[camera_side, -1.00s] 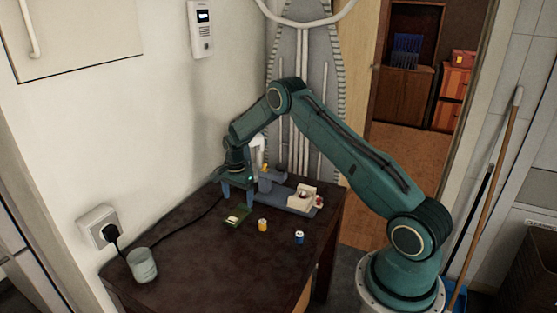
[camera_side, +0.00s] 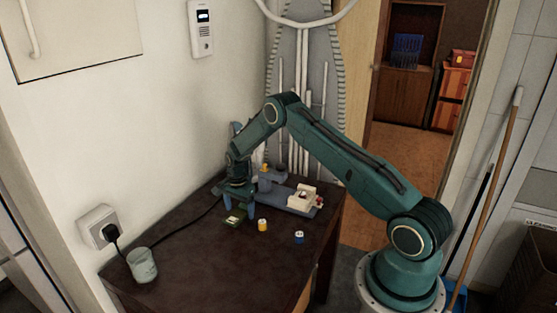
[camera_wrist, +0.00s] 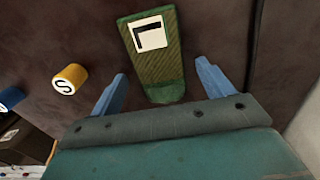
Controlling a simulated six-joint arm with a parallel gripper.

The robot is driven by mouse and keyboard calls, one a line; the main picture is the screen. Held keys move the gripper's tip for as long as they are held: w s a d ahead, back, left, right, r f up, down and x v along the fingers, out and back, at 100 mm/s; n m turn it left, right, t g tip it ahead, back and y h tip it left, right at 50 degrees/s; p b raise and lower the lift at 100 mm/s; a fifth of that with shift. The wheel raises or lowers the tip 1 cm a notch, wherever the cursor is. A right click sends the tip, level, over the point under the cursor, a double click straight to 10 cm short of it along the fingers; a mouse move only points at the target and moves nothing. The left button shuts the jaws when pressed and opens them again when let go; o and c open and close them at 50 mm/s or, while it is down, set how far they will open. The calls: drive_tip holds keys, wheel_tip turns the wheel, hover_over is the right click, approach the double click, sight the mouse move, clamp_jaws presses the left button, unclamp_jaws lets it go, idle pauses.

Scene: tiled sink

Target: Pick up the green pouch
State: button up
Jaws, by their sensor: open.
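The green pouch (camera_side: 235,216) lies flat on the dark table and bears a pale label. In the wrist view the pouch (camera_wrist: 160,72) lies just beyond the fingertips, its near end reaching between them. My gripper (camera_side: 239,208) is low over the table at the pouch. In the wrist view my gripper (camera_wrist: 162,68) has its two blue fingers wide apart, one on each side of the pouch's near end, with nothing held. Part of the pouch is hidden behind a finger in the side view.
A yellow cylinder (camera_side: 263,225) and a blue cylinder (camera_side: 299,237) stand right of the pouch. A grey tray-like base (camera_side: 297,208) with a white box (camera_side: 303,197) is behind them. A glass (camera_side: 142,265) stands front left. A black cable runs along the wall side.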

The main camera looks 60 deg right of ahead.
sight(240, 213)
drive_tip(key=c, duration=1.1)
drive_tip(key=shift+r, duration=0.1)
wheel_tip(240, 213, up, 20)
drive_tip(key=shift+f, duration=0.1)
idle(0.8)
